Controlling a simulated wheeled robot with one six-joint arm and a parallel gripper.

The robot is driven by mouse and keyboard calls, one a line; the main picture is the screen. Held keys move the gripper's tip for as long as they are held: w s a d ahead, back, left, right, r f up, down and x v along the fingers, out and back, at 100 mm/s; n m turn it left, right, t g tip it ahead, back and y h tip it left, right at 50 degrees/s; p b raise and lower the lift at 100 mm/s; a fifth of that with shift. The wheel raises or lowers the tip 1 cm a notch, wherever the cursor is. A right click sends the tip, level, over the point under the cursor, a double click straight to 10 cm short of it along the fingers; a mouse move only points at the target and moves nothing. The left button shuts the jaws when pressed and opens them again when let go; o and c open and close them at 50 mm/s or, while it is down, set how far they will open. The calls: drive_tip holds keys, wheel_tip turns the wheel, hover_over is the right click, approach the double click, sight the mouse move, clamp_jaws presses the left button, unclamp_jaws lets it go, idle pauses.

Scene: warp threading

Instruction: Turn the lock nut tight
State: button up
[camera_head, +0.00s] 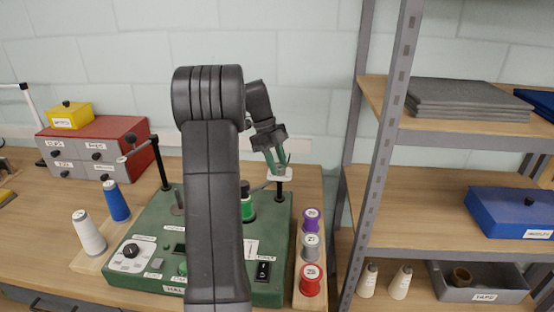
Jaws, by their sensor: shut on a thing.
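A green machine (271,292) stands on the wooden bench behind my arm. A black post (279,190) rises at its back right, with a small white piece (287,176) at its top. My gripper (277,170) points down at the top of this post. Its greenish fingers are shut on a small part there, which appears to be the lock nut. The nut is too small and too covered by the fingers to make out. My arm hides the middle of the machine. A green spool (247,208) shows just right of the arm.
Purple (311,219), grey (310,246) and red (310,280) spools stand right of the machine. White (88,233) and blue (116,202) cones stand left. A metal shelf post (382,150) rises right. A red drawer box (95,150) stands back left.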

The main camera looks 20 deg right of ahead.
drive_tip(key=shift+d+m+y+p, duration=0.1)
drive_tip(key=shift+m+y+p, duration=0.35)
drive_tip(key=shift+m, duration=0.65)
drive_tip(key=o, duration=1)
drive_tip(key=shift+w, duration=0.1)
drive_tip(key=shift+p+v, duration=1.5)
drive_tip(key=shift+v, duration=5.4)
drive_tip(key=shift+w+f, duration=0.1)
drive_tip(key=shift+f, duration=0.05)
